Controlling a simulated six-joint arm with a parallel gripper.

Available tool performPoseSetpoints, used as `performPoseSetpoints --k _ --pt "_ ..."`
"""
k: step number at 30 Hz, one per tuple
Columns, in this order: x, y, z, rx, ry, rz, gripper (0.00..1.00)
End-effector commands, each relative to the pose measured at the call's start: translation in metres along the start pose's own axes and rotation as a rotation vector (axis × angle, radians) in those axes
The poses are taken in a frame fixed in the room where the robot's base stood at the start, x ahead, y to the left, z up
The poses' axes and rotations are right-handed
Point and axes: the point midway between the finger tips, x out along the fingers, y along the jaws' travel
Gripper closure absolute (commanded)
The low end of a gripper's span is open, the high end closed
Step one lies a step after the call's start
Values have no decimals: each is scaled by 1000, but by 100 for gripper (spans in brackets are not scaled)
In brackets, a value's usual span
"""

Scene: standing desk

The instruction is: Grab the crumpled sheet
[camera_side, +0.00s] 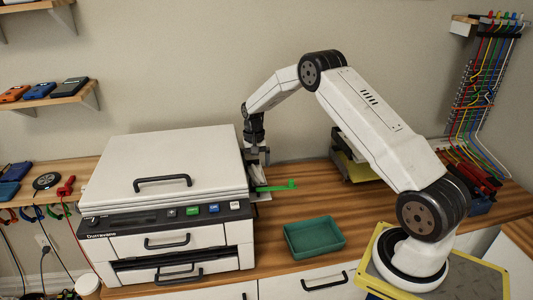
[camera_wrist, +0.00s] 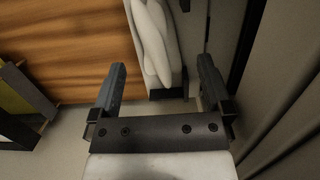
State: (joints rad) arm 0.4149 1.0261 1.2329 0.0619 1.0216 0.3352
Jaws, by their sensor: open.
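A white, folded, crumpled sheet (camera_wrist: 152,42) shows at the top middle of the wrist view, beside the dark side of the machine. In the side view a small pale piece, probably this sheet (camera_side: 262,197), shows low at the machine's right side, mostly hidden. My gripper (camera_side: 258,156) is at the right side of the white printer-like machine (camera_side: 160,165), above the green lever (camera_side: 275,187). In the wrist view my gripper (camera_wrist: 162,64) is open, with the sheet in the gap between its fingers as seen from the wrist. I cannot tell whether the fingers touch it.
A teal tray (camera_side: 314,238) sits on the wooden desk (camera_side: 285,212) in front. A grey and yellow stand (camera_side: 355,160) is behind my arm. Coloured cables hang on a rack (camera_side: 478,85) at the right. The desk between machine and stand is largely clear.

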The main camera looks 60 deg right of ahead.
Motion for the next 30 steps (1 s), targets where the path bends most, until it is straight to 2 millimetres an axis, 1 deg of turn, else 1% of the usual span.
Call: performPoseSetpoints --k 1,3,8,24,25,26,27,29,30 --pt "8 0 1 0 -4 2 0" --pt "16 0 1 0 -2 1 0" --pt "29 0 0 0 -1 1 0" --pt "31 0 0 0 0 1 0" --pt "31 0 0 0 1 1 3" --pt "31 0 0 0 1 1 13" --pt "31 0 0 0 1 1 25" --pt "31 0 0 0 1 1 44" --pt "31 0 0 0 0 1 57"
